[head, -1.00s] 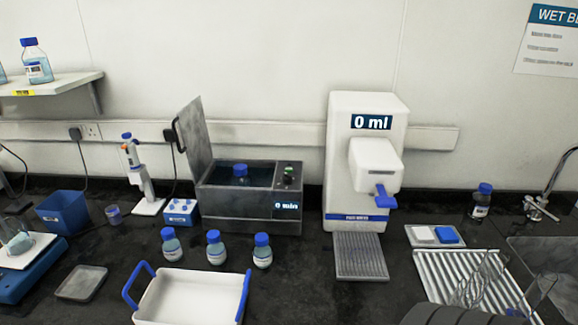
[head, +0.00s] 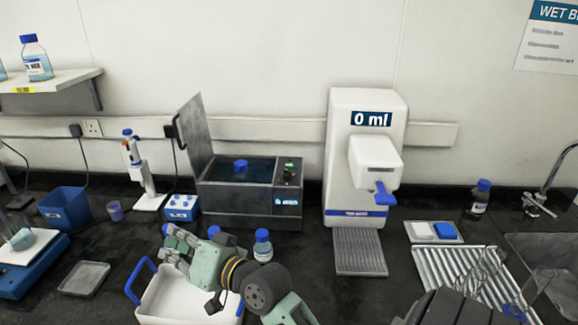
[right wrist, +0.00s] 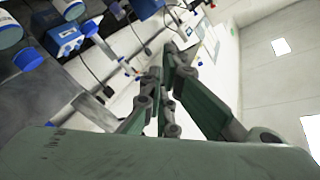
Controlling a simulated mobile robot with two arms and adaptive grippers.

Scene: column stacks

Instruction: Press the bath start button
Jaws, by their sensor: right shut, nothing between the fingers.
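The water bath (head: 232,205) is a grey box in the middle of the bench, with its lid (head: 200,130) raised at its left. A green button (head: 289,166) sits on the panel at the right of its top, above a lit display (head: 286,201). A blue-capped bottle (head: 240,165) stands inside the bath; its body is mostly hidden. My right gripper (head: 175,240) is shut and empty, in front of and below the bath, left of the button and apart from it. Its closed fingers also show in the right wrist view (right wrist: 168,75). My left gripper is not in view.
A white tray with blue handles (head: 160,295) lies under my right gripper. Bottles stand before the bath; one (head: 262,246) is clear beside my wrist, others are partly hidden. A white dispenser (head: 350,195) stands right of the bath. A blue tube rack (head: 181,208) stands left.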

